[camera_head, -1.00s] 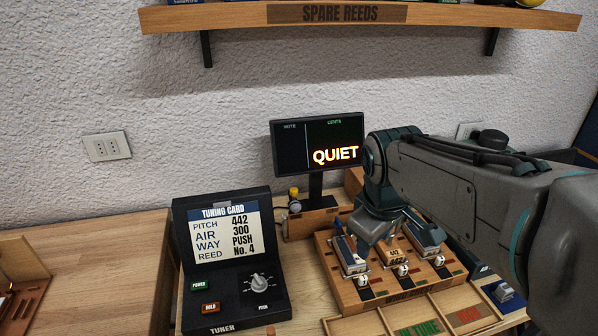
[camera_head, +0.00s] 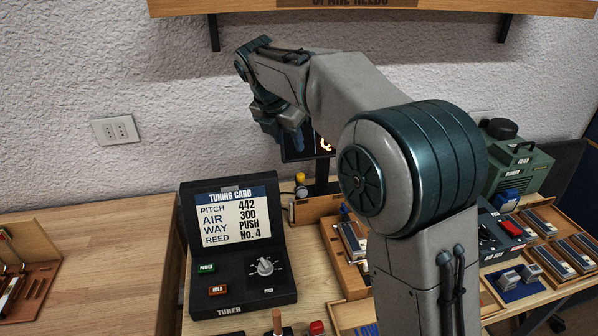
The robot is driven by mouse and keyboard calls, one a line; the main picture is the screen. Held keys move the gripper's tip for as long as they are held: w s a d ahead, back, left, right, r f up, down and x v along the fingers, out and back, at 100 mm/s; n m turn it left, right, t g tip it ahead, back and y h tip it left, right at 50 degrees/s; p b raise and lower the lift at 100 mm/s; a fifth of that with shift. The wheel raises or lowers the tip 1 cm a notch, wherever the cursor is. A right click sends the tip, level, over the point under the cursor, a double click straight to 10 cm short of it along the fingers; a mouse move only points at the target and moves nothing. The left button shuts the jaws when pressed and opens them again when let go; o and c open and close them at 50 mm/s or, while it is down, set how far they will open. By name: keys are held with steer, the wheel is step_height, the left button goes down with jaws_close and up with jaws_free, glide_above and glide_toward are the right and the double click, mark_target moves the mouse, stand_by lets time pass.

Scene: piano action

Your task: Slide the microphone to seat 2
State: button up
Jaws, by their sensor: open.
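A small device with a yellow top and a grey rounded head (camera_head: 301,185), apparently the microphone, stands at the left end of the wooden base (camera_head: 318,209) under the dark display (camera_head: 318,150). My gripper (camera_head: 293,146) is open and empty, pointing down in front of the display's left part. In the picture it is just above the yellow top, apart from it; the depth between them is hard to judge. No label for seat 2 can be read; my arm hides most of the display and the right part of its base.
The tuner (camera_head: 235,250) with its tuning card stands left of the base. The wooden reed block (camera_head: 349,262) is partly behind my arm. A green blower box (camera_head: 518,160) and reed trays (camera_head: 575,250) are at right. Bare bench (camera_head: 100,270) lies at left.

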mark_target(301, 175)
steer(key=x, duration=1.3)
steer(key=shift+w+f, duration=0.3)
steer(key=shift+c, duration=0.3)
jaws_close()
